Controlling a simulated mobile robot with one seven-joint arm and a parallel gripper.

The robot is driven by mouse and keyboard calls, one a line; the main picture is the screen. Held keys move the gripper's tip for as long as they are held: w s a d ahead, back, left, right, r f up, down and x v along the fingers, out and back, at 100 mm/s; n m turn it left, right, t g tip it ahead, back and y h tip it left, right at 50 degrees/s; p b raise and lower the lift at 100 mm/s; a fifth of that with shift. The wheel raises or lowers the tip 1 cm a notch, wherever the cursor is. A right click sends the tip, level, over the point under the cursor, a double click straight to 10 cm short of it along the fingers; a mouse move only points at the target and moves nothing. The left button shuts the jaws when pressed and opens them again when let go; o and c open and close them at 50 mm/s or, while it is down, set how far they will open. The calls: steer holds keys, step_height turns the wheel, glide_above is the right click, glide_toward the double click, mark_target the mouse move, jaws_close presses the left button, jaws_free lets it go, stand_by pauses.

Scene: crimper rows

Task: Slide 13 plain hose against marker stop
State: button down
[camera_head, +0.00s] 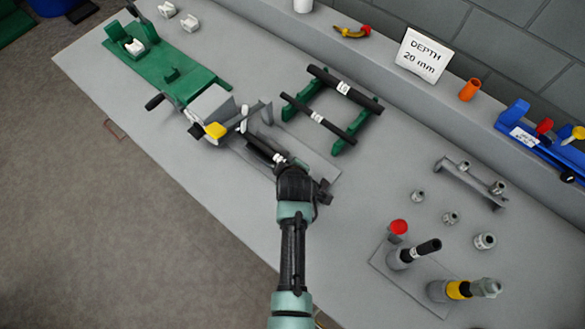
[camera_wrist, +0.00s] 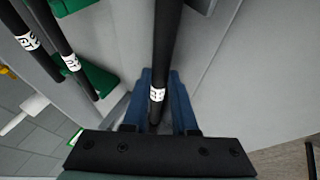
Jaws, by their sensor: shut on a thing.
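My gripper (camera_head: 285,168) is shut on a black hose (camera_head: 259,147) with a white label band. In the wrist view the hose (camera_wrist: 166,35) runs lengthwise between the blue fingers (camera_wrist: 158,85), with its label close to the fingertips.
Two black hoses (camera_head: 345,87) (camera_head: 318,118) rest on a green rack (camera_head: 344,146) beyond the fixture. A green base (camera_head: 182,75) is at upper left. Fittings (camera_head: 485,241) and a grey plate with upright holders (camera_head: 398,282) stand at right. A sign (camera_head: 422,55) reads "DEPTH 20 mm".

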steer(key=shift+w+a, duration=0.2)
steer(key=c, duration=0.6)
jaws_free()
steer(key=v, duration=1.3)
